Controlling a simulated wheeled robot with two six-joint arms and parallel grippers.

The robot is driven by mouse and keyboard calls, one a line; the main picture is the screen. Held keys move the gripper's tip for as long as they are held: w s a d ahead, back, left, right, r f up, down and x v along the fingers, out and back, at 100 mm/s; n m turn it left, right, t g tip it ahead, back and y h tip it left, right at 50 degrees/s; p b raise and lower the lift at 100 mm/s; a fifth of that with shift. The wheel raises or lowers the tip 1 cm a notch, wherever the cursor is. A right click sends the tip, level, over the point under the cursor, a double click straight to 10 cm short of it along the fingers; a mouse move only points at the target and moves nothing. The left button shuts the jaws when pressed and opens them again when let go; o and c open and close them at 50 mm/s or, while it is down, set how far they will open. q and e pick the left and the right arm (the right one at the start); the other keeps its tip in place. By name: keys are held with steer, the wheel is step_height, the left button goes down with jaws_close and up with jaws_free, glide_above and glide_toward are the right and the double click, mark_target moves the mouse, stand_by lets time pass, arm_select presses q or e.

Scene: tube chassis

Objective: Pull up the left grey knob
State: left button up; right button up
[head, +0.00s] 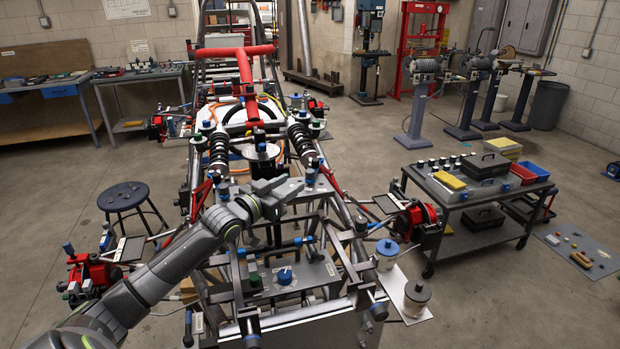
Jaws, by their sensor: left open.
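My left arm comes in from the lower left and reaches over the tube chassis (345,262). My left gripper (281,193) is open and empty above the middle of the chassis, its fingers pointing to the right. A grey box (313,277) sits low in the front of the chassis, below the gripper in the picture, with a blue knob (285,275) on its face and a green knob (254,279) to its left. I cannot single out the left grey knob among the small parts. The arm and gripper hide some of the chassis. My right gripper is not in view.
Two lidded pots, one at the chassis's right (386,256) and one nearer (414,302), stand on a white sheet. A red tube (245,68) and coil springs (219,149) rise behind the gripper. A tool cart (470,200) stands at right, a stool (123,196) at left.

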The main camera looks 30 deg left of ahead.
mark_target(307, 174)
arm_select(q)
steer(key=w, duration=0.6)
steer(key=w+d, duration=0.1)
steer(key=w, duration=0.2)
jaws_close()
